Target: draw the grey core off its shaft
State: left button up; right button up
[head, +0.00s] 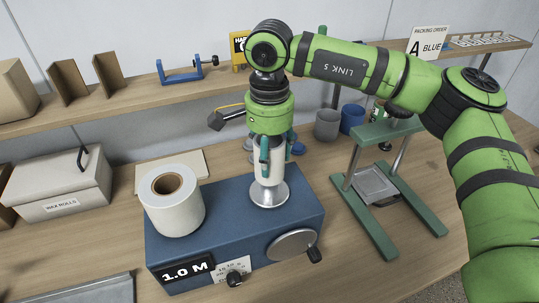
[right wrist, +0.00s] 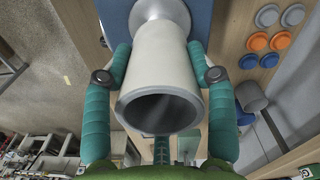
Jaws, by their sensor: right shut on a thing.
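The grey core (head: 268,175) is a pale hollow tube. It stands upright over a round metal flange (head: 270,196) on the blue machine (head: 225,222). My right gripper (head: 269,160) comes down from above and is shut on the core, one teal finger on each side. In the right wrist view the core (right wrist: 158,62) lies between the fingers, its dark open end facing the camera and the flange (right wrist: 160,10) beyond it. No shaft shows inside the dark opening, and I cannot tell how far the core sits on it. My left gripper is not in view.
A large white paper roll (head: 174,214) stands on the machine left of the core. A crank disc (head: 292,245) is on its front right. A green press frame (head: 385,185) stands to the right, a wax-roll box (head: 60,190) to the left. A shelf (head: 130,95) runs behind.

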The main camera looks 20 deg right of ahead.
jog(key=shift+r+p, duration=1)
jog(key=shift+r, duration=1.1)
